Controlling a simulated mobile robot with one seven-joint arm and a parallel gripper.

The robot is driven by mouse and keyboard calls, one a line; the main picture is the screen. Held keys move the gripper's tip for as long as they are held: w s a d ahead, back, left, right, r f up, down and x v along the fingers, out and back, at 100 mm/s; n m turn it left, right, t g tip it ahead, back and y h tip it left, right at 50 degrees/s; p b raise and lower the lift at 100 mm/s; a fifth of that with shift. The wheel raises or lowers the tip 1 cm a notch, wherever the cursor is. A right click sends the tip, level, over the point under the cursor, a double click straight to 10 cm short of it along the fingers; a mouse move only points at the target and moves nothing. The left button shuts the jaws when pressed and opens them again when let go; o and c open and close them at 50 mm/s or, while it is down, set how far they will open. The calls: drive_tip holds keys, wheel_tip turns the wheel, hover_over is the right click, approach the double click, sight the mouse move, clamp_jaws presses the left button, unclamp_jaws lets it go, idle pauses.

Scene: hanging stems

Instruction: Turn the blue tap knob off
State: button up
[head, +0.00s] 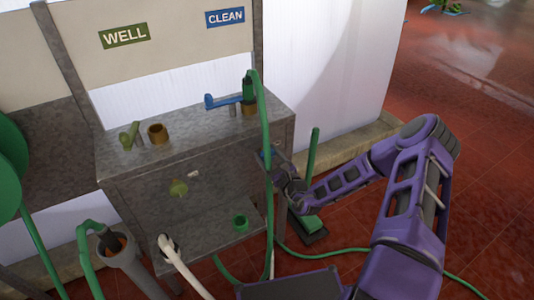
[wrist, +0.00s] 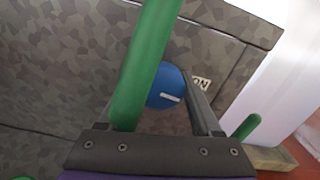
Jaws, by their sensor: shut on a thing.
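The blue tap knob (wrist: 160,88) is round with a white pointer line on its face, on the camouflage-grey front of the cabinet. In the wrist view the line lies nearly level, its one end toward the right. A small white label (wrist: 201,83) beside the knob seems to read ON, upside down. My gripper (wrist: 168,78) is shut on the knob; its right finger lies along the knob's right side. The left finger is hidden behind a green hose (wrist: 148,60). In the head view my gripper (head: 277,165) is at the cabinet's right front, partly behind the hose.
The green hose (head: 265,120) hangs from the tap under the CLEAN sign (head: 225,17), close to my gripper. Open red floor lies right.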

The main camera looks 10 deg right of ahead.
drive_tip(key=m+p, duration=0.2)
drive_tip(key=m, duration=0.1)
drive_tip(key=shift+r+p, duration=0.15)
drive_tip(key=shift+p, duration=0.25)
drive_tip(key=m+p, duration=0.2)
drive_tip(key=m, duration=0.3)
drive_tip(key=shift+d+m+p, duration=0.1)
drive_tip(key=shift+m+p, duration=0.2)
drive_tip(key=shift+p, duration=0.1)
drive_tip(key=m+p, duration=0.1)
drive_tip(key=m, duration=0.2)
drive_tip(key=shift+m, duration=0.3)
drive_tip(key=m, duration=0.4)
drive_tip(key=shift+f+p, duration=0.2)
drive_tip(key=shift+p, duration=0.2)
drive_tip(key=shift+m, duration=0.3)
drive_tip(key=o, duration=1.4)
drive_tip(key=shift+c, duration=0.2)
drive_tip(key=v, duration=1.7)
drive_tip(key=shift+s, duration=0.15)
